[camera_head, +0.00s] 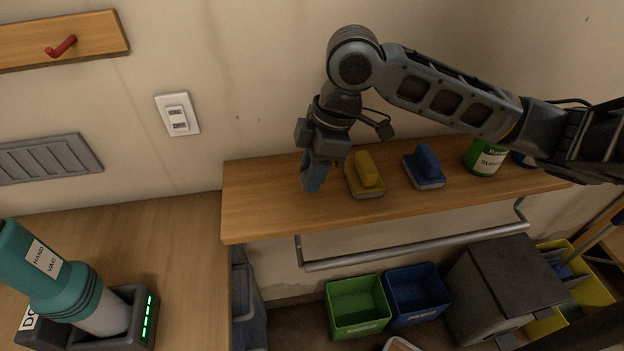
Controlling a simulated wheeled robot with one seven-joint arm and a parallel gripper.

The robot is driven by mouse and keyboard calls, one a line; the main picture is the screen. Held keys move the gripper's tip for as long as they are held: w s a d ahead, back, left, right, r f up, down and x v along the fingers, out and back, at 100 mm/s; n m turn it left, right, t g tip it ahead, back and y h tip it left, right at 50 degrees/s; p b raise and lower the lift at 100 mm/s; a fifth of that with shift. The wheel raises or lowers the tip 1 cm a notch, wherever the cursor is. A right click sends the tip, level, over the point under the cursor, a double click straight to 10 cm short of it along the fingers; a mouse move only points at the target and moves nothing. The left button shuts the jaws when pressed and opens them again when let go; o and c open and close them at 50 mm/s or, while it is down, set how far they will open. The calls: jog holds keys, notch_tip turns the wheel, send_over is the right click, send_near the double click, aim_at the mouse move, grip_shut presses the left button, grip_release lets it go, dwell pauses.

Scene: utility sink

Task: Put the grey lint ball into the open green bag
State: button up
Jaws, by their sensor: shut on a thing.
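My gripper (313,182) points down over the left part of the wooden shelf, left of the yellow scrubber. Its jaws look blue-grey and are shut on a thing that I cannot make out. I see no grey lint ball apart from the gripper; if it is between the jaws, they hide it. I cannot tell whether the fingertips touch the shelf. An open-topped green container (357,307), the only open green one in view, stands low beneath the shelf. It looks like a square bin, and I cannot tell whether it is a bag.
The wooden shelf (262,205) carries a yellow scrubber (366,172), a blue scrubber (425,166) and a green can (484,157). A metal rail (400,252) runs below its front edge. A blue bin (417,295) and a dark grey box (505,275) stand right of the green container.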

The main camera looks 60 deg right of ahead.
jog(key=s+d+r, duration=0.6)
jog(key=s+r, duration=0.1)
jog(key=s, duration=0.3)
jog(key=shift+d+r, duration=0.15)
jog(key=shift+r, duration=0.1)
